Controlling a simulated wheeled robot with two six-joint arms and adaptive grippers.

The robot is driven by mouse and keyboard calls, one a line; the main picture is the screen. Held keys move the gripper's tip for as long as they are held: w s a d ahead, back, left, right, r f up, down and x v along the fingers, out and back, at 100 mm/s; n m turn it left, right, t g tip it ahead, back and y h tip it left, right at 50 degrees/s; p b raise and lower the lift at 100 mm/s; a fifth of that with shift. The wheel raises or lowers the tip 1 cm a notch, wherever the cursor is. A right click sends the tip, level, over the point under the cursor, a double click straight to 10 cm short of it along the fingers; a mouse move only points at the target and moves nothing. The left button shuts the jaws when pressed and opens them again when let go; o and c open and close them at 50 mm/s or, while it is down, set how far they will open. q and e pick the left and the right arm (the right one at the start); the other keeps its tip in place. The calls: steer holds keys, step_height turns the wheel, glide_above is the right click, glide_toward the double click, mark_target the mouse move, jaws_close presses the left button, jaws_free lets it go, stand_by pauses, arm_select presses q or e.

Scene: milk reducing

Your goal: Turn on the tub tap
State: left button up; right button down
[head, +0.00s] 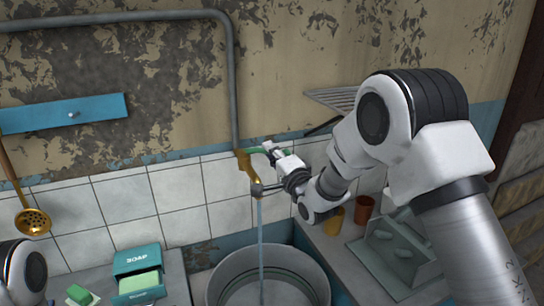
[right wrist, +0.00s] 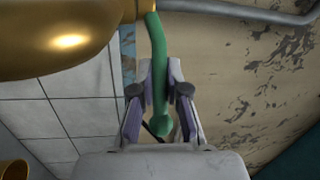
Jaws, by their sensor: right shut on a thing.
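The brass tap (head: 246,166) stands on the wall at the end of a grey pipe, above the round metal tub (head: 219,284). A thin water stream (head: 261,232) falls from its spout into the tub. The tap's green lever handle (head: 257,150) points right. My right gripper (head: 277,153) is shut on the handle. In the right wrist view the green handle (right wrist: 160,45) runs between the two fingers, its rounded end near the palm, beside the golden tap body (right wrist: 55,35). Only a piece of my left arm shows at the lower left; its gripper is out of view.
A teal soap box (head: 138,262) and a green soap bar (head: 80,293) lie left of the tub. A blue shelf (head: 65,114) and a golden ladle (head: 33,221) hang on the left wall.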

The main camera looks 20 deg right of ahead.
steer(key=shift+s+a+m+h, duration=0.25)
steer(key=shift+m+h, duration=0.25)
steer(key=shift+h, duration=0.3)
steer(key=c, duration=1.2)
jaws_free()
steer(key=shift+o, duration=0.2)
steer(key=s+d+f, duration=0.1)
steer(key=s, duration=1)
steer(key=shift+s+f, duration=0.35)
steer(key=shift+s, duration=0.05)
steer(key=shift+d, duration=0.1)
